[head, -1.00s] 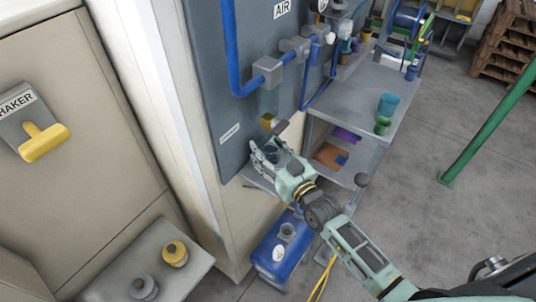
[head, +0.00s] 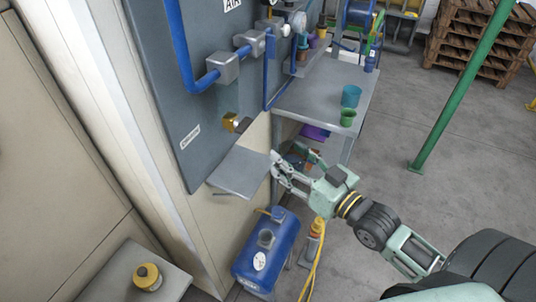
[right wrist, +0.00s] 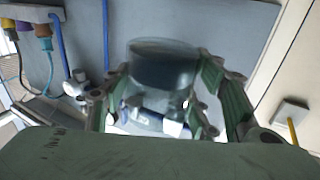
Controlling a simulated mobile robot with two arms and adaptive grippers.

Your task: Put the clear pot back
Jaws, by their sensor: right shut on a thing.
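In the right wrist view, a clear, dark-tinted pot (right wrist: 162,66) sits between the fingers of my right gripper (right wrist: 165,95). The gripper is shut on it. In the head view, my right gripper (head: 292,166) is just right of a small grey ledge (head: 240,172) on the panel's lower edge. The pot is hard to make out there against the cluttered shelf behind. The ledge looks bare. A brass fitting (head: 231,121) sticks out of the panel above the ledge. My left gripper is not in view.
A blue tank (head: 268,250) stands on the floor below, with a yellow hose (head: 313,265) beside it. A grey bench (head: 318,98) behind holds a teal cup (head: 351,96) and a green cup (head: 347,117). A green post (head: 462,85) rises at the right.

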